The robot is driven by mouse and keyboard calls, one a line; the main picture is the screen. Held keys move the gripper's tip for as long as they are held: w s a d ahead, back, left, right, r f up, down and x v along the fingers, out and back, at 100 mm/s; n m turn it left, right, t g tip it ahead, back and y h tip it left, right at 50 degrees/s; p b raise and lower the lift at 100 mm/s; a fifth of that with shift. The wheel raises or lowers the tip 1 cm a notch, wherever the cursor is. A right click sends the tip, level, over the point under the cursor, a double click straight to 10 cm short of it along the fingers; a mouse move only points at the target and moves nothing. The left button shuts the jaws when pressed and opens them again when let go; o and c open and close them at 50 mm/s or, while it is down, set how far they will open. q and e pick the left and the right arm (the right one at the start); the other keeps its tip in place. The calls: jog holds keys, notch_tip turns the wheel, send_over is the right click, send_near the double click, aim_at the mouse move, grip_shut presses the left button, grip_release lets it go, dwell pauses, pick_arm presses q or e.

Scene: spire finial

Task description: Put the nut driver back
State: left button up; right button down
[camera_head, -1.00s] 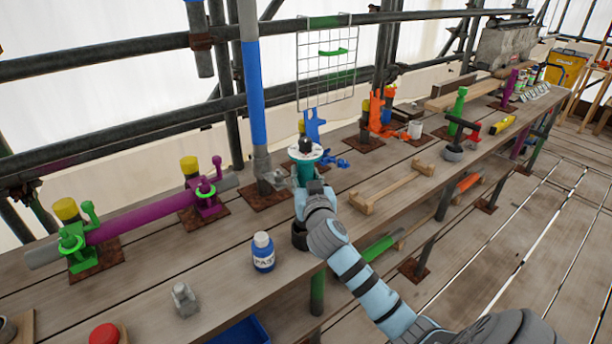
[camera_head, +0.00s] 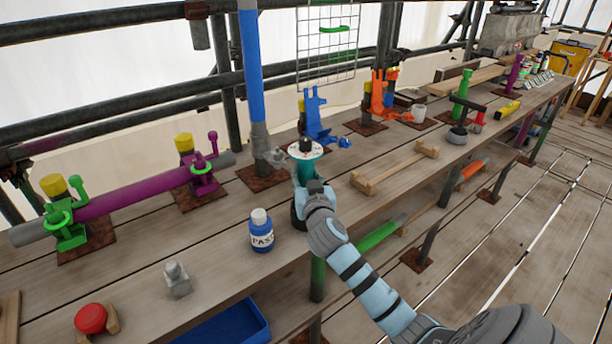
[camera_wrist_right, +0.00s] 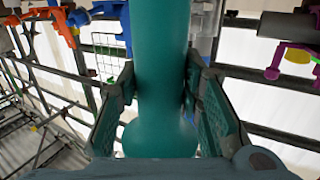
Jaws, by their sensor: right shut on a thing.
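The nut driver appears to be the upright teal tool (camera_head: 304,170), with a white marked disc and dark tip on top. My right gripper (camera_head: 307,187) is shut on its teal body, above the near part of the bench. In the right wrist view the teal handle (camera_wrist_right: 163,80) stands between the two finger pads (camera_wrist_right: 160,110) and flares at its lower end. A black round holder or cup (camera_head: 298,213) shows just below the gripper, partly hidden by it. I cannot tell whether the tool's lower end touches it. My left gripper is not in view.
A blue-labelled bottle (camera_head: 261,232), a small grey metal block (camera_head: 177,279) and a red knob (camera_head: 91,318) stand on the near left bench. A wooden rack (camera_head: 395,168) lies right of the tool. Behind are a blue pole (camera_head: 252,75) and a blue clamp (camera_head: 317,120).

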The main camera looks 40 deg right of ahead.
jog(key=shift+r, duration=0.15)
jog(key=shift+c, duration=2.2)
grip_release()
jog(key=shift+f+b, duration=0.55)
jog(key=shift+f, duration=0.15)
jog(key=p+v, duration=0.2)
jog(key=v, duration=0.7)
jog(key=shift+p, duration=0.35)
jog(key=shift+s, duration=0.1)
